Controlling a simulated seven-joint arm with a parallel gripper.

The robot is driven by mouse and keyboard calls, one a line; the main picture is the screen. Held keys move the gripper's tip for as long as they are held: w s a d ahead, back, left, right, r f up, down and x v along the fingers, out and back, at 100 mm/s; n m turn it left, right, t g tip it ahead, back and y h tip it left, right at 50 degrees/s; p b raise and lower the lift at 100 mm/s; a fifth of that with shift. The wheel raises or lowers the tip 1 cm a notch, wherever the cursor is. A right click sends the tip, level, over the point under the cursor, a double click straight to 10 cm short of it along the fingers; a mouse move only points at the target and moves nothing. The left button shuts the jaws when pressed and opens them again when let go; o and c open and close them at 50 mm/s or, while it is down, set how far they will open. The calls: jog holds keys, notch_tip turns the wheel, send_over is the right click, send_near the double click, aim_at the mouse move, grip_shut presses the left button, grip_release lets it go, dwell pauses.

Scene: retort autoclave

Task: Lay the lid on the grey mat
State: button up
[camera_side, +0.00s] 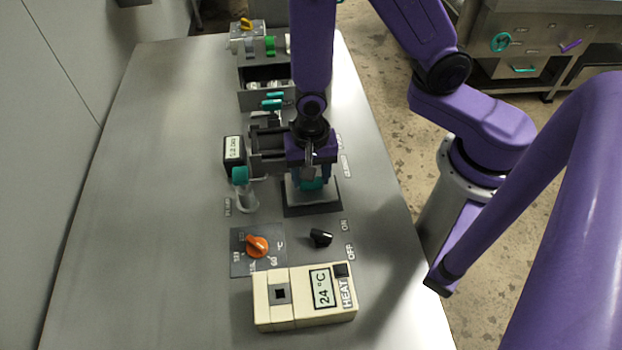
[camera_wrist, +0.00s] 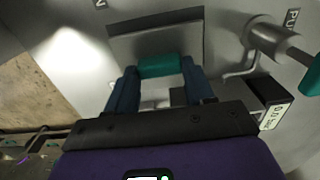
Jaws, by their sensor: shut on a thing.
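The lid (camera_side: 297,195) is a pale grey plate with a teal handle (camera_side: 312,184). My gripper (camera_side: 312,178) points down, and its blue fingers are shut on this handle. The grey mat (camera_side: 300,211) is a dark rectangle on the bench, directly beneath the lid, and its edge shows around it. I cannot tell whether the lid touches the mat. In the wrist view the teal handle (camera_wrist: 160,65) sits between the two fingers, with grey plate surface behind it. My gripper hides part of the lid.
A teal-capped valve and pipe (camera_side: 241,177) and a small display box (camera_side: 234,152) stand left of the mat. An orange dial (camera_side: 257,246), a black switch (camera_side: 320,238) and a cream heater box (camera_side: 305,297) are nearer. The bench's left side is clear.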

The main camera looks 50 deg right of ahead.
jog(key=shift+f, duration=1.2)
jog(key=o, duration=1.3)
jog(key=shift+f, duration=0.15)
jog(key=shift+o, duration=0.2)
jog(key=shift+a+r, duration=0.1)
jog(key=shift+r, duration=5.15)
jog(key=s+d+r+n, duration=0.9)
jog(key=s+r+n, duration=0.2)
jog(key=n, duration=1)
jog(key=shift+s+d+r+n, duration=0.2)
jog(key=shift+d+n, duration=0.1)
jog(key=shift+d, duration=0.1)
